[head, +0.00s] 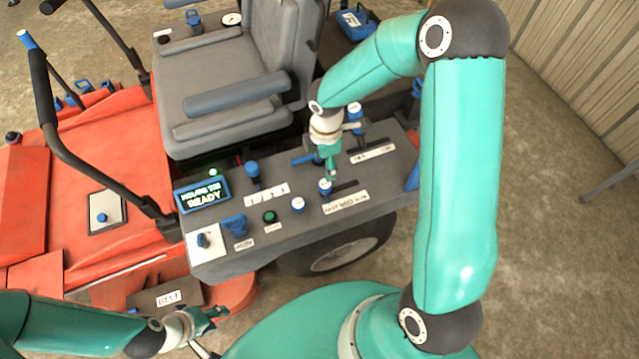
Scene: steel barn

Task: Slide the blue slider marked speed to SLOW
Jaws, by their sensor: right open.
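A blue slider knob (325,187) stands at the left end of a dark slot on the grey control panel (290,228). A white label (346,202) lies below the slot; its print is too small and tilted to read surely. My right gripper (331,177) is open, pointing down just above and beside this knob; I cannot tell whether it touches.
The panel also carries a lit display (203,193), a blue lever (252,170), a green button (269,216), a white-topped knob (297,204) and a blue handle (234,225). A grey seat (215,90) stands behind it. Bare floor lies to the right.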

